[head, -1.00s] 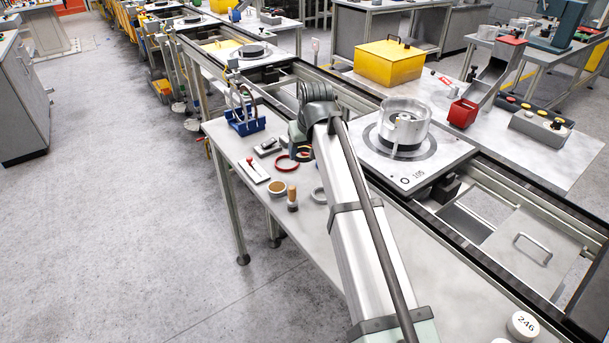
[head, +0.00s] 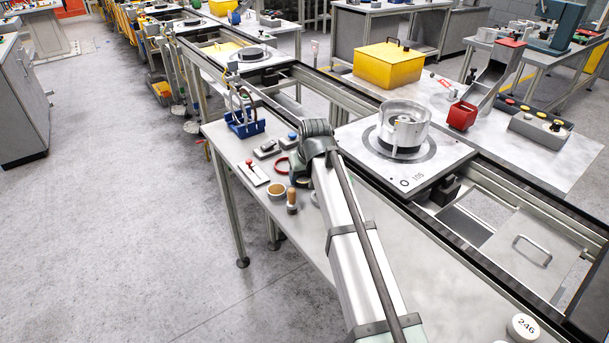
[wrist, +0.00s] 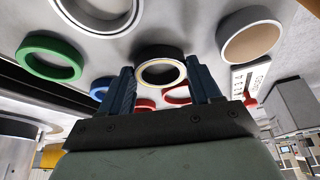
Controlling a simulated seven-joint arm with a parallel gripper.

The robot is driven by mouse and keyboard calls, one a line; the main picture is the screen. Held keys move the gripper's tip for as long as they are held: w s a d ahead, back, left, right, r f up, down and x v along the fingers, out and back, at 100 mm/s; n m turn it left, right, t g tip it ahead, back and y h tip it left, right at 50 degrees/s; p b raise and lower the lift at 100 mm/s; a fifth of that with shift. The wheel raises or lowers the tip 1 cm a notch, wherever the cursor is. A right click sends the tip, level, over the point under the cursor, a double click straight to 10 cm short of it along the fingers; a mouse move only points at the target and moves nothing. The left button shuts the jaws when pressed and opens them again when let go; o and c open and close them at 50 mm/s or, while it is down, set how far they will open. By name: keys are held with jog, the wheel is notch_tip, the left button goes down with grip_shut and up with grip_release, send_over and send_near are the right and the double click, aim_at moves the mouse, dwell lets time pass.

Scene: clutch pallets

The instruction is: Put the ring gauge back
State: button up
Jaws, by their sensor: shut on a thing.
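In the wrist view my gripper (wrist: 161,78) has its two dark fingers on either side of a dark ring (wrist: 160,54) with a pale, yellow-edged bore, the ring gauge. The ring sits between the fingertips, and the table surface lies behind it. Whether it touches the table I cannot tell. A blue rack (head: 244,129) with upright hoops stands at the far left corner of the table.
Close around the gripper are a green ring (wrist: 48,57), a grey ring (wrist: 97,14), red rings (wrist: 177,96), a blue ring (wrist: 99,88) and a round tan-filled cup (wrist: 250,43). A wooden-handled tool (head: 292,202) stands beside the cup. The pallet (head: 430,160) with a metal housing lies to the right.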

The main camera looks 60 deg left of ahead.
jog(key=shift+f, duration=0.15)
jog(key=o, duration=1.3)
jog(key=shift+c, duration=0.2)
jog(key=v, duration=1.2)
jog(key=shift+o, duration=0.4)
